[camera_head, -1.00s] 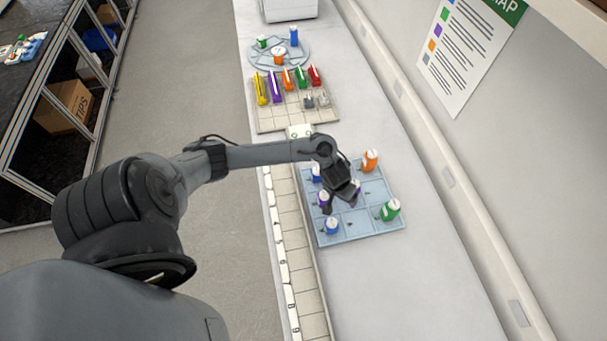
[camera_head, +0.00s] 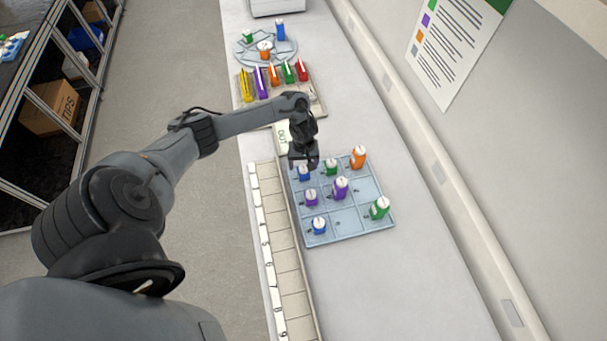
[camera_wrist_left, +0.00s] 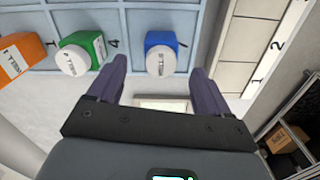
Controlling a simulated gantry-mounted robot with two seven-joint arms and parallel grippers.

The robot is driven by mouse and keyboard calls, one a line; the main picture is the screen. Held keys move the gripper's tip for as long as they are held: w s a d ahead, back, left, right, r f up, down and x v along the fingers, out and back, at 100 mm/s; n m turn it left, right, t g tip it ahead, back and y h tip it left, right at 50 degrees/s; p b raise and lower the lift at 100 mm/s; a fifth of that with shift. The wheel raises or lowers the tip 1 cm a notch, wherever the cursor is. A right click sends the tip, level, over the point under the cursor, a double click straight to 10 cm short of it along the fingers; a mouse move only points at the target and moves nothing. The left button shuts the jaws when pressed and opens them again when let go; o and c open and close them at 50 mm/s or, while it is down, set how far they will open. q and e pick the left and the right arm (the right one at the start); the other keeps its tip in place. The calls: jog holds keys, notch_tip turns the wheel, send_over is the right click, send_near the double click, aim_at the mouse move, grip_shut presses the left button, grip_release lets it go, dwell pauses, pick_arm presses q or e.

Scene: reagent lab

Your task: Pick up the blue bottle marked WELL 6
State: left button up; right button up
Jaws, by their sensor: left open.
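My left gripper (camera_head: 303,164) is open and empty at the far left corner of the blue tray (camera_head: 349,224). A blue bottle with a white cap (camera_head: 304,174) stands in that corner compartment, close to the fingertips. In the left wrist view the blue bottle (camera_wrist_left: 162,54) shows between and just beyond the open fingers (camera_wrist_left: 157,68), not gripped; its cap lettering is too small to read. A second blue bottle (camera_head: 319,226) stands in the tray's near left compartment. A third blue bottle (camera_head: 280,31) is on the round rack at the back. My right gripper is not in view.
The tray also holds green (camera_head: 331,167), orange (camera_head: 358,157) and purple (camera_head: 340,188) bottles, some in neighbouring compartments. A numbered strip of slots (camera_head: 283,262) runs along the tray's left side. A rack with coloured items (camera_head: 318,111) lies behind. The counter right of the tray is clear.

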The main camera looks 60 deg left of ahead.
aim_at(304, 168)
pick_arm(q)
jog(key=f, duration=0.4)
jog(key=shift+s+d, duration=0.15)
jog(key=shift+d, duration=0.15)
jog(key=shift+a+f, duration=0.1)
jog(key=shift+f, duration=0.5)
jog(key=c, duration=1.1)
